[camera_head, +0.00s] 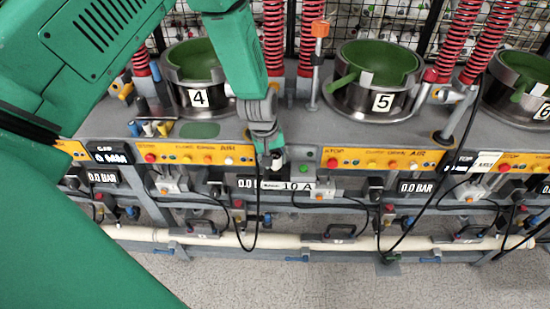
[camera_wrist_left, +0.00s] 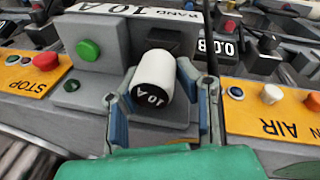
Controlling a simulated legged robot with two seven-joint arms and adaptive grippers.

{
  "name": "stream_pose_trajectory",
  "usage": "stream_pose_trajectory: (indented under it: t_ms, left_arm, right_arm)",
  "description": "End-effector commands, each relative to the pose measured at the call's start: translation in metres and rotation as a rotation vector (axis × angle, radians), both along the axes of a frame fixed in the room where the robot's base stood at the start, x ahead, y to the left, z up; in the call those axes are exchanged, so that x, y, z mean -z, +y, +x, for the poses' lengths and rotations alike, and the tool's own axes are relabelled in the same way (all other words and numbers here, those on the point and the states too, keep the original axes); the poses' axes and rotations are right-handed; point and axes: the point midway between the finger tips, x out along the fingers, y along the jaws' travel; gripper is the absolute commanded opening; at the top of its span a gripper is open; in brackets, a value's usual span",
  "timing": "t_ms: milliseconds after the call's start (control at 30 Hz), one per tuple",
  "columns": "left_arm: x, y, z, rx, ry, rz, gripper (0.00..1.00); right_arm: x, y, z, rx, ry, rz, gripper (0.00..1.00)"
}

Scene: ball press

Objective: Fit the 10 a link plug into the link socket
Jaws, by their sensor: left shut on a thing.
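The 10 A link plug (camera_wrist_left: 155,78), a white cylinder with a black end lettered "10 A", is between the blue-padded fingers of my left gripper (camera_wrist_left: 158,102) in the wrist view. The gripper is shut on it. In the head view my left gripper (camera_head: 272,146) hangs over the front of the press bench, just left of a grey box with a green button. A dark square opening (camera_wrist_left: 165,38), perhaps the link socket, shows behind the plug under the 10 A label plate (camera_wrist_left: 128,10). The plug partly hides that area, so I cannot tell whether it touches the socket. My right gripper is out of view.
A green button (camera_wrist_left: 88,50) sits beside the plug. Yellow control panels (camera_head: 385,161) with buttons run along the bench. Pots 4 (camera_head: 197,97) and 5 (camera_head: 382,101) stand behind. Black cables (camera_head: 255,225) hang below, above a cream pipe (camera_head: 330,243).

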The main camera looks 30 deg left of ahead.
Motion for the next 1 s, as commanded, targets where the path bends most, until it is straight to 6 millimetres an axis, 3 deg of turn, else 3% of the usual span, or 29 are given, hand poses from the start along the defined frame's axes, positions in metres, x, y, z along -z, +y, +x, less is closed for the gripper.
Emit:
stream_pose_trajectory:
  t_ms: [833, 867, 900, 933, 1000]
  left_arm:
    - [0.011, 0.000, 0.000, 0.000, 0.000, 0.000, 0.00]
    - [0.011, 0.000, 0.000, 0.000, 0.000, 0.000, 0.31]
    - [0.011, 0.000, 0.000, 0.000, 0.000, 0.000, 0.45]
    - [0.011, 0.000, 0.000, 0.000, 0.000, 0.000, 0.52]
    - [0.011, 0.000, 0.000, 0.000, 0.000, 0.000, 0.52]
  right_arm:
    - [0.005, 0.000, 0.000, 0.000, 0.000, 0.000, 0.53]
    - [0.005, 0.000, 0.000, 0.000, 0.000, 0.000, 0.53]
    - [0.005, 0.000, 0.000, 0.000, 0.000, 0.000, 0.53]
    - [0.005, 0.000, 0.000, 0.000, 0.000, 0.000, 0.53]
    - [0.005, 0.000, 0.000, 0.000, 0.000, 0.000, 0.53]
